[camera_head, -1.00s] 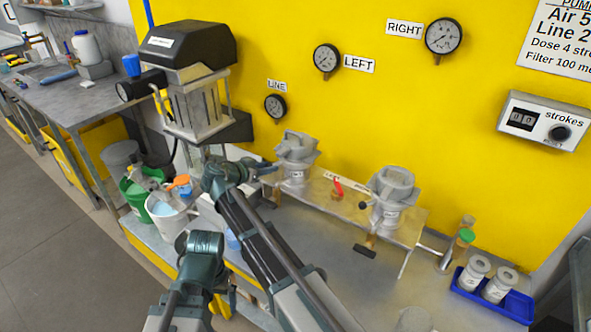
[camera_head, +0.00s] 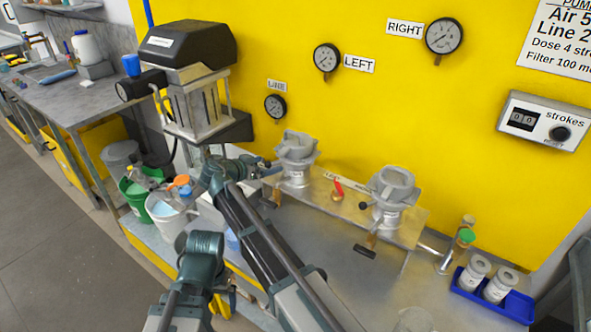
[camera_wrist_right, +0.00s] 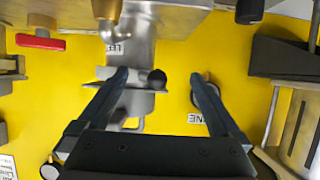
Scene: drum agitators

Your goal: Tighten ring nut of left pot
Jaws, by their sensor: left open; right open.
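The left pot (camera_head: 296,158) is a grey metal pot with a lobed ring nut (camera_head: 296,146) on top, standing at the left end of a metal shelf. My right gripper (camera_head: 266,168) is open just left of the pot. In the right wrist view, which is upside down, its open fingers (camera_wrist_right: 158,77) point toward the grey pot parts (camera_wrist_right: 132,98) and a black ball knob (camera_wrist_right: 157,79). The gripper's body hides part of the pot there; I cannot tell whether they touch. My left gripper (camera_head: 226,299) hangs low, partly hidden behind its own arm, apart from the pots.
The right pot (camera_head: 392,196) stands further right on the shelf, with a red lever (camera_head: 338,186) between the pots. A stirrer machine (camera_head: 190,80) stands behind my right arm. A blue tray (camera_head: 512,306) with containers is at right. The bench between has free room.

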